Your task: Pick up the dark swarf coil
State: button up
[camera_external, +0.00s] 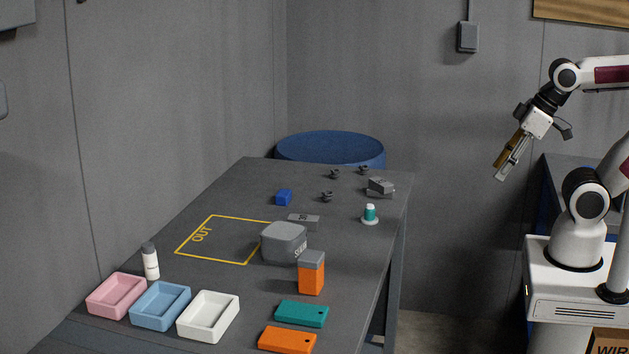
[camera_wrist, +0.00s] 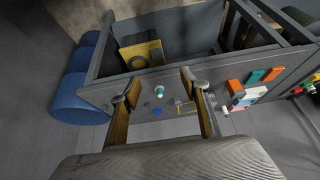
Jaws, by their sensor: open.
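Three small dark curled pieces lie on the far part of the grey table: one at the back left (camera_external: 334,174), one at the back right (camera_external: 363,170) and one nearer (camera_external: 327,197). They look alike, and I cannot tell for certain which is the dark swarf coil. A grey lidded bin (camera_external: 284,243) with partly readable lettering stands mid-table. My gripper (camera_external: 500,172) is open and empty, high to the right of the table, well apart from everything on it. In the wrist view my two fingers (camera_wrist: 158,88) are spread; the dark pieces are too small to make out there.
A yellow OUT outline (camera_external: 186,237) is empty. Pink, blue and white trays (camera_external: 208,316) stand in front. A blue drum (camera_external: 330,147) stands behind.

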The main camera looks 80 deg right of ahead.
aim_at(326, 193)
dwell(0.3)
jog(key=w+a+r+m+t, duration=0.2)
jog(key=w+m, duration=0.5)
jog(key=w, duration=0.5)
jog(key=w+a+r+m+t, duration=0.2)
jog(key=w+m, duration=0.5)
jog(key=w, duration=0.5)
jog(key=w+a+r+m+t, duration=0.25)
jog(key=w+m, duration=0.45)
jog(key=w, duration=0.4)
jog(key=w+d+f+m+h, duration=0.4)
jog(key=w+d+f+m, duration=0.3)
jog(key=w+m, duration=0.5)
jog(key=s+d+f+m+g+h, duration=0.1)
jog(key=d+f+m+h, duration=0.1)
jog(key=f+m, duration=0.2)
jog(key=s+d+f+m+g+h, duration=0.1)
jog(key=d+f+m+g+h, duration=0.1)
jog(key=f+m, duration=0.3)
jog(key=s+d+f+m+g+h, duration=0.1)
jog(key=d+f+m+h, duration=0.2)
jog(key=d+f+m, duration=0.1)
jog(key=shift+f+m+g, duration=0.35)
jog(key=shift+f+m, duration=0.15)
jog(key=shift+f, duration=0.35)
jog(key=shift+s+d+f+m, duration=0.2)
jog(key=shift+s+f+m, duration=0.05)
jog(key=shift+f+m, duration=0.1)
